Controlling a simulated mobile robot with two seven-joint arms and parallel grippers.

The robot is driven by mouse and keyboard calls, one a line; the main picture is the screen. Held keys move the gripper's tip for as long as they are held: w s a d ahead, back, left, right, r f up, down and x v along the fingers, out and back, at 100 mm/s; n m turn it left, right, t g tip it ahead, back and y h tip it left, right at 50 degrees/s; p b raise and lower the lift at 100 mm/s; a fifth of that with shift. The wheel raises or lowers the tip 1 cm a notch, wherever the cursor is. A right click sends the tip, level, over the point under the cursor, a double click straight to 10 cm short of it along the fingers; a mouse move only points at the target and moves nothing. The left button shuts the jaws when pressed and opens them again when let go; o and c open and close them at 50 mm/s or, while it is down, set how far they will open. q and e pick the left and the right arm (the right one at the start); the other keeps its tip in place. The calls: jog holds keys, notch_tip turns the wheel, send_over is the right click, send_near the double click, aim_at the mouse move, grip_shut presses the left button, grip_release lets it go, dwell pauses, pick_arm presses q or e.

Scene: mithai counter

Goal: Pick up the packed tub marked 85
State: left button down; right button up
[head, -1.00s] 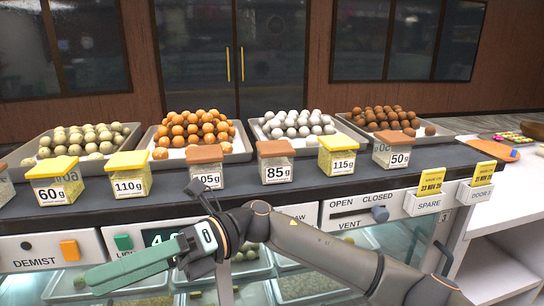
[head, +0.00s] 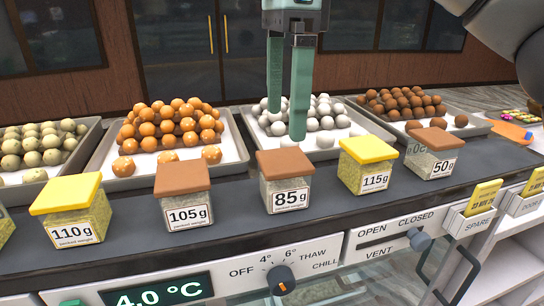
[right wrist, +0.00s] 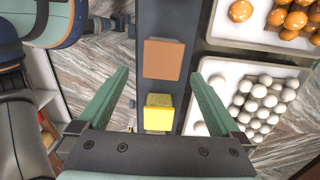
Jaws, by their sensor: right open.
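The tub marked 85 (head: 291,198) stands upright on the dark counter top, with a brown lid and a white label facing me. It stands between the brown-lidded 105 tub (head: 188,212) and the yellow-lidded 115 tub (head: 366,178). My right gripper (head: 287,124) hangs fingers down, open and empty, above the tub and apart from it. In the right wrist view, a brown lid (right wrist: 162,60), apparently the 85 tub's, lies ahead between the spread fingers, with a yellow lid (right wrist: 158,108) below it. My left gripper is not in view.
Other tubs, 110 (head: 75,225) and 50 (head: 433,165), stand in the same row with gaps between. Trays of orange sweets (head: 232,155) and white sweets (head: 345,147) lie close behind. The control panel (head: 235,285) is below the counter's front edge.

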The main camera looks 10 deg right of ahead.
aim_at(289, 159)
jog(key=shift+w+d+r, duration=0.15)
jog(key=shift+d+r, duration=0.15)
notch_tip(289, 159, down, 6)
jog(key=b, duration=0.4)
jog(key=shift+d, duration=0.1)
jog(key=shift+a+f+b, duration=0.15)
jog(key=shift+f, duration=1.4)
jog(key=shift+a+f+b, duration=0.15)
jog(key=shift+f, duration=1.35)
jog(key=c, duration=1.2)
